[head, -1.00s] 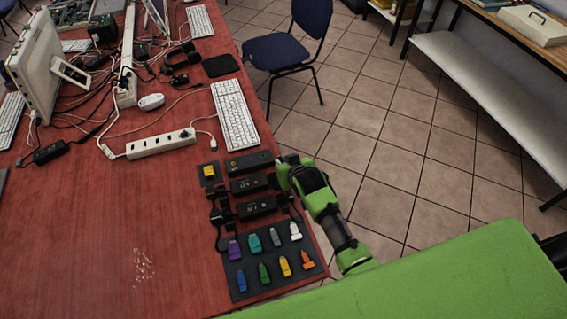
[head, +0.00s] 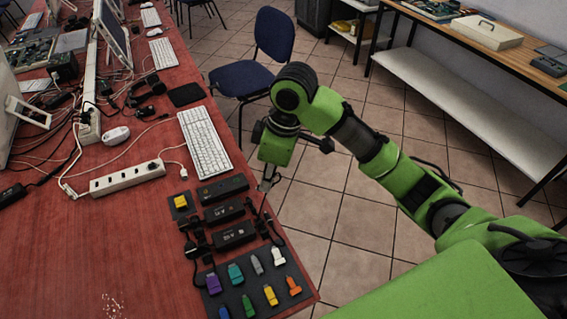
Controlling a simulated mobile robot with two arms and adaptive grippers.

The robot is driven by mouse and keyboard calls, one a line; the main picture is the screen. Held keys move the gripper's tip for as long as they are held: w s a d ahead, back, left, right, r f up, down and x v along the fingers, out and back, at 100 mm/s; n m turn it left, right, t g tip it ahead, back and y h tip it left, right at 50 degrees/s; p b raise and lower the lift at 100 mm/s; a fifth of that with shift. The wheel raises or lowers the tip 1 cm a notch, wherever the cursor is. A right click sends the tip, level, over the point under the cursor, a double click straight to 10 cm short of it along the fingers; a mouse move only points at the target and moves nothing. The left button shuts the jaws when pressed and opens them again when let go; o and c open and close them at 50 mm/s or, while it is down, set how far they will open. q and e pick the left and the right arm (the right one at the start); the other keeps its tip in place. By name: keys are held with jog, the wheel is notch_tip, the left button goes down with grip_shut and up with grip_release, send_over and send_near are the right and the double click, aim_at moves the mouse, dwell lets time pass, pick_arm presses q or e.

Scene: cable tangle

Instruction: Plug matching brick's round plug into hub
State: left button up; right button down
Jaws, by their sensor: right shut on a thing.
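Three black bricks lie in a column near the table's right edge: the far brick (head: 222,189), the middle brick (head: 224,211) and the near brick (head: 233,235). Dark leads and small ends lie beside them. My right gripper (head: 268,184) points down at the table edge, just right of the bricks. It is shut on a small lead end, mostly hidden by the fingers; its plug shape cannot be told. A white multi-socket strip (head: 127,180), which may be the hub, lies left of the keyboard. My left gripper is out of view.
A dark mat (head: 240,302) holds several coloured adapters at the front. A yellow block (head: 181,202) sits on a small pad left of the bricks. A white keyboard (head: 204,140) lies behind. Bare red tabletop (head: 90,245) is free at left.

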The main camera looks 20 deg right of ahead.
jog(key=w+a+f+n+h+p, duration=0.2)
jog(key=w+a+f+n+h, duration=0.1)
jog(key=a+f+n, duration=0.4)
jog(key=w+a+f+n+h+p, duration=0.2)
jog(key=w+a+f+n+h, duration=0.15)
jog(key=a+f, duration=0.35)
jog(key=w+n+t+y+p, duration=0.3)
jog(key=w+n+t+y, duration=0.3)
jog(key=w+n, duration=0.8)
jog(key=shift+n+t+h, duration=0.3)
jog(key=shift+n+h, duration=0.15)
jog(key=shift+h, duration=0.3)
jog(key=shift+s+a+f+b, duration=0.1)
jog(key=shift+s+f+b, duration=0.05)
jog(key=shift+f+b, duration=1)
jog(key=shift+s+a+f+b, duration=0.1)
jog(key=shift+s+f+b, duration=0.05)
jog(key=shift+f+b, duration=0.95)
jog(key=shift+r+p, duration=0.2)
jog(key=shift+p, duration=0.1)
jog(key=shift+f+b, duration=0.95)
jog(key=shift+f, duration=0.3)
